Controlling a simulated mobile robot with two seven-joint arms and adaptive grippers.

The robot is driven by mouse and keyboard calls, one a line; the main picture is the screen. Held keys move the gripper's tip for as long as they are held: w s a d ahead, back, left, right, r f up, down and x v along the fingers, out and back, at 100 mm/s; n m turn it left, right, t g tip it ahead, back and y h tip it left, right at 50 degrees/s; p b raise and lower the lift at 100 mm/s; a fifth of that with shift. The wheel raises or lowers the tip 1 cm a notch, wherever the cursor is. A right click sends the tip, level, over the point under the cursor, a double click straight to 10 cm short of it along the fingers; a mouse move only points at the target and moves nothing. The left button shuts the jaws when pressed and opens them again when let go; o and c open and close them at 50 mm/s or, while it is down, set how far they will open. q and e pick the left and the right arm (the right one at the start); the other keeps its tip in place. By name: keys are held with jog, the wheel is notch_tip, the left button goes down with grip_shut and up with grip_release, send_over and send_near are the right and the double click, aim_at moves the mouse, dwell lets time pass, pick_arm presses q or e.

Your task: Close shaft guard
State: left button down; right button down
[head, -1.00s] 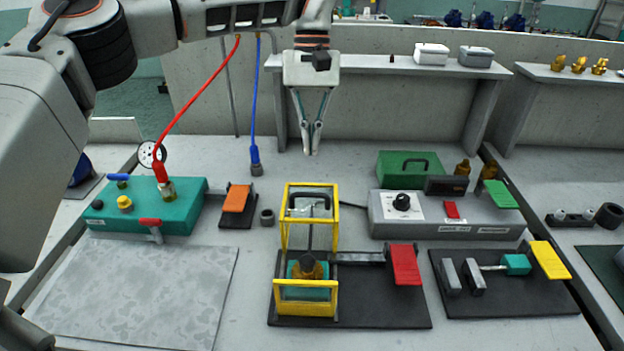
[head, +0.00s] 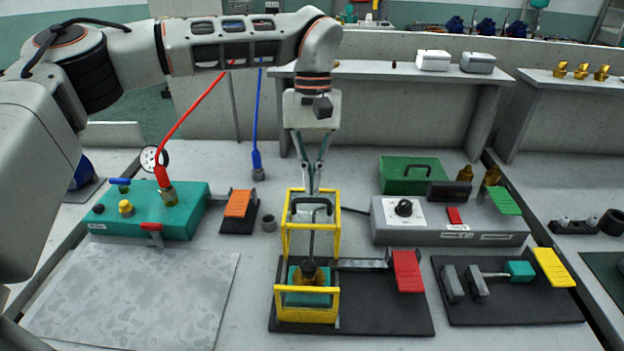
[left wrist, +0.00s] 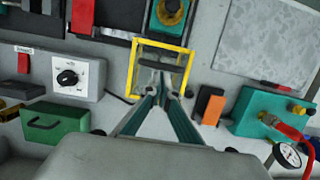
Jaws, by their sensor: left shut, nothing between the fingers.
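A yellow-framed guard (head: 288,240) stands on a black base plate (head: 385,317) in the middle of the bench. Its upper frame stands upright with a dark handle (head: 311,202) near the top; a lower yellow frame (head: 337,306) surrounds a teal block and a brass part (head: 309,273). My left gripper (head: 313,190) points down at the top of the upper frame, its fingers together and empty. In the left wrist view the fingertips (left wrist: 163,92) appear close to the dark handle (left wrist: 163,65) within the yellow frame (left wrist: 170,44); contact cannot be told. My right gripper is out of view.
A red flap (head: 407,271) stands right of the guard. Farther right is a black plate with a yellow flap (head: 553,266). A grey control box (head: 450,232) and green case (head: 408,175) stand behind. An orange flap (head: 238,203) and teal box (head: 180,215) are left.

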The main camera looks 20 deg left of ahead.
aim_at(310, 221)
pick_arm(q)
jog(key=shift+s+r, duration=0.1)
jog(key=shift+s, duration=0.05)
jog(key=s+p, duration=0.2)
jog(key=s+d+p, duration=0.1)
jog(key=s, duration=0.1)
jog(key=shift+s+d+r, duration=0.1)
jog(key=shift+r, duration=0.25)
jog(key=s, duration=0.2)
jog(key=s+d+p, duration=0.1)
jog(key=s, duration=0.2)
jog(key=s+d+p, duration=0.1)
jog(key=s, duration=0.2)
jog(key=shift+s+d+f, duration=0.1)
jog(key=shift+d+f, duration=0.1)
jog(key=shift+f, duration=0.2)
jog(key=shift+s+d+f+p, duration=0.1)
jog(key=shift+s+p, duration=0.2)
jog(key=shift+s, duration=0.1)
jog(key=shift+f, duration=0.1)
